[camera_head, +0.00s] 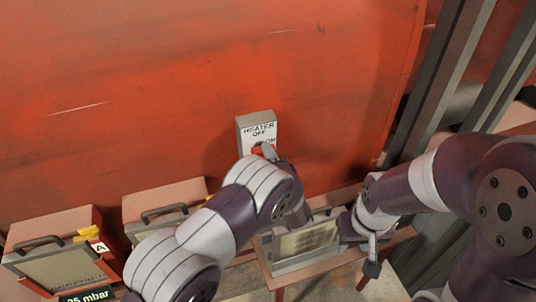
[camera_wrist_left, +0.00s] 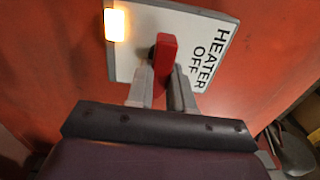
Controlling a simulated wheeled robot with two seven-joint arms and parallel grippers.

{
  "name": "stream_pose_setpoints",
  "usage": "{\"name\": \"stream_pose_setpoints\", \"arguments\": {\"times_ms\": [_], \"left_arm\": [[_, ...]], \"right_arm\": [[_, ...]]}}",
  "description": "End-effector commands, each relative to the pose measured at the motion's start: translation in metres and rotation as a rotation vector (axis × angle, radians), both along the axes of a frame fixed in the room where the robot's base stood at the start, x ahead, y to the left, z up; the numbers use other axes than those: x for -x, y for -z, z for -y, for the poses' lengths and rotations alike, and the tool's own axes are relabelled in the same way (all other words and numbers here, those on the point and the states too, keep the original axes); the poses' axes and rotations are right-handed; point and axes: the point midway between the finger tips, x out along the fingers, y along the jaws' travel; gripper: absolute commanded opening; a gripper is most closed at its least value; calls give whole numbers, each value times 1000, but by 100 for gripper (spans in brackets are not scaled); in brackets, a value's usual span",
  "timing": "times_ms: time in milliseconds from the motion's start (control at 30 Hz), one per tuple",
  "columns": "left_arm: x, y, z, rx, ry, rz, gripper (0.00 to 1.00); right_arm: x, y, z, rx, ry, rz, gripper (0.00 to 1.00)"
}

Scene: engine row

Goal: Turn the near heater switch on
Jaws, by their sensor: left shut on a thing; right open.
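The heater switch (camera_head: 257,130) is a grey box with a white label, fixed on the red wall; the label reads HEATER, OFF and ON. In the left wrist view its white plate (camera_wrist_left: 202,28) fills the upper middle, with a lamp (camera_wrist_left: 115,24) glowing yellow-orange. My left gripper (camera_wrist_left: 163,78) is shut on the red handle, one finger on each side; the arm hides part of the box in the head view. My right gripper (camera_head: 366,244) is open and empty, lower right of the switch.
Boxes with handles stand along the wall's foot, one marked A (camera_head: 55,258) beside a 25 mbar sign (camera_head: 88,295). Another framed panel (camera_head: 300,243) sits below the switch, partly behind my arms. Grey upright beams (camera_head: 440,70) stand at the right.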

Motion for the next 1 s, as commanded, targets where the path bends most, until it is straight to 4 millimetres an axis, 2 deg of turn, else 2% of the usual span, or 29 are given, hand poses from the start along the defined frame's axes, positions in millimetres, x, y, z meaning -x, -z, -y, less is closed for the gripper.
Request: {"name": "stream_pose_setpoints", "arguments": {"times_ms": [100,133,200,467,567,900,1000], "left_arm": [[-1,-3,1,0,1,6,0],[-1,-3,1,0,1,6,31],[-1,-3,1,0,1,5,47],[0,-1,1,0,1,2,47],[9,-3,5,-1,4,1,47],[91,-4,32,-2,6,0,47],[108,-3,37,-1,4,3,47]], "right_arm": [[0,0,0,0,0,0,43],[0,0,0,0,0,0,43],[0,0,0,0,0,0,43],[0,-1,0,0,0,0,43],[0,-6,0,0,0,0,43],[0,-30,0,0,0,0,43],[0,-32,0,0,0,0,43]]}}
